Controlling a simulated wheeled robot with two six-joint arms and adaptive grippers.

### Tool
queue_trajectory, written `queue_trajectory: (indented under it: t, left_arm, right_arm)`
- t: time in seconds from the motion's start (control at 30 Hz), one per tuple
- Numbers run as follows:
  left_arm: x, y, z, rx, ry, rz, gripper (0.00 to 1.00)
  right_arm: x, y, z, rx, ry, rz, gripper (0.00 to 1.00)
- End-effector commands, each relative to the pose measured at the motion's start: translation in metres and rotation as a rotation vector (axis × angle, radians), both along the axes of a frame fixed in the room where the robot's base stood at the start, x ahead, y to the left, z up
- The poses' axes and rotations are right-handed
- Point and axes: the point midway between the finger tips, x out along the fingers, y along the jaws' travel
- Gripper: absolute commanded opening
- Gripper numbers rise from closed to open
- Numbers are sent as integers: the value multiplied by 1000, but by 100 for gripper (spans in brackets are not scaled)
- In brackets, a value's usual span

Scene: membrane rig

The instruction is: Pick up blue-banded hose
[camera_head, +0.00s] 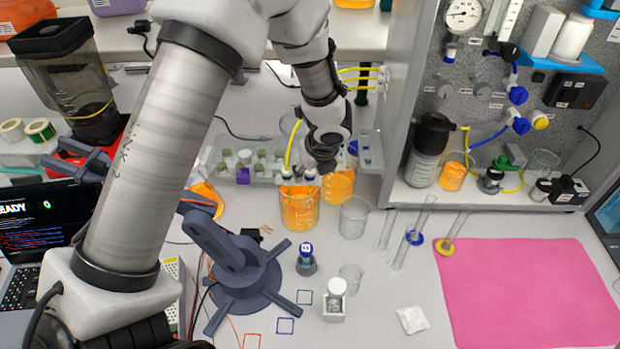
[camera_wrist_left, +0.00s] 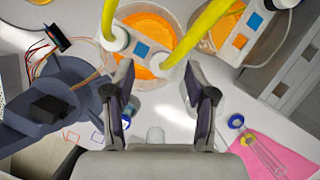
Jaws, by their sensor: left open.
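My left gripper (camera_head: 322,164) hangs above the back of the bench, over the orange-filled beaker (camera_head: 300,208). In the left wrist view its two fingers (camera_wrist_left: 160,85) stand apart with nothing between the tips. Two yellow hoses with white end collars show there: a left hose (camera_wrist_left: 110,18) and a right hose (camera_wrist_left: 205,36). Their ends sit at the orange beaker, beside a white piece with a blue square (camera_wrist_left: 141,50). I cannot make out a blue band on either hose. A yellow hose (camera_head: 292,146) also shows in the head view, its lower part partly hidden. The right gripper is not visible.
A second orange beaker (camera_head: 338,186) and a clear beaker (camera_head: 354,217) stand close by. A dark blue stand (camera_head: 245,270) is to the left.

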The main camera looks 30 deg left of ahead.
Motion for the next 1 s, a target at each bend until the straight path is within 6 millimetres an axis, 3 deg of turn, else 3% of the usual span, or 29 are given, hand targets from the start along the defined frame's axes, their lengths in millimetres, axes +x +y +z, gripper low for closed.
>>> queue_trajectory:
  t: [0.27,0.4,0.8,1.0]
  left_arm:
    - [2,3,-8,-1,-1,1,56]
    - [2,3,-8,-1,-1,1,7]
    - [2,3,-7,-1,-1,1,6]
    - [2,3,12,0,-4,2,6]
  right_arm:
    - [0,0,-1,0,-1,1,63]
    - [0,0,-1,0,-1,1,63]
    - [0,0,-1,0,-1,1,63]
    - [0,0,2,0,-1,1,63]
